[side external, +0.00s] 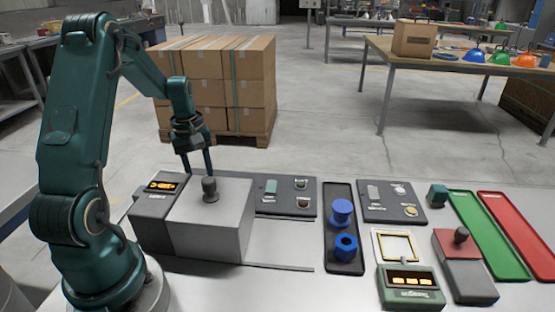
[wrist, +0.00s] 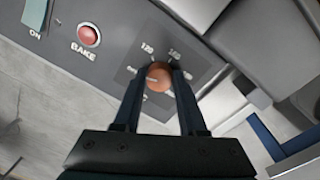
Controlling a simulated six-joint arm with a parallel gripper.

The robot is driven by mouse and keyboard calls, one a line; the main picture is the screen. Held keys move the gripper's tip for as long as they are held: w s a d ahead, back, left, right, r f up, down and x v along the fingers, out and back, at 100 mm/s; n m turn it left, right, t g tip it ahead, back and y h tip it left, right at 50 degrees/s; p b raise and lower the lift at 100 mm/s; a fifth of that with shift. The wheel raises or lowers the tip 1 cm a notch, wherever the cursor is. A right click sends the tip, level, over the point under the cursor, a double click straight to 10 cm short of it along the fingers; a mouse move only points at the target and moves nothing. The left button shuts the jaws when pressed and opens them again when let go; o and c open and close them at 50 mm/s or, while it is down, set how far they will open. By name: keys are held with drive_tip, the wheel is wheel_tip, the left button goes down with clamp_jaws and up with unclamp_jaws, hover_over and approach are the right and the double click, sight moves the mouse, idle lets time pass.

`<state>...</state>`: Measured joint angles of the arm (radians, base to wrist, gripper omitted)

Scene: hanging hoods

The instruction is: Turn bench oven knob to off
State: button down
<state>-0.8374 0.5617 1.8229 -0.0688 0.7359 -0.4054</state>
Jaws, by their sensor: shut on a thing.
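The oven knob (wrist: 158,77) is a round orange-brown dial on a dark grey panel (wrist: 110,68) in the wrist view. My gripper (wrist: 159,72) is shut on it, one finger on each side. A pale mark shows on the knob's face, toward the left. The labels 120 and 160 sit above it; other labels are partly covered by the fingers, so the exact setting cannot be told. In the side view my gripper (side external: 197,168) points down behind a grey box (side external: 215,225), which hides the knob and fingertips.
A red BAKE button (wrist: 88,35) and a teal ON switch (wrist: 35,12) share the panel. Blue spools (side external: 345,245) stand in a tray to the right.

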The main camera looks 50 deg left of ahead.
drive_tip(key=shift+n, duration=1.2)
drive_tip(key=shift+c, duration=2.3)
unclamp_jaws()
drive_tip(key=shift+s+r, duration=0.1)
drive_tip(key=shift+r, duration=2.5)
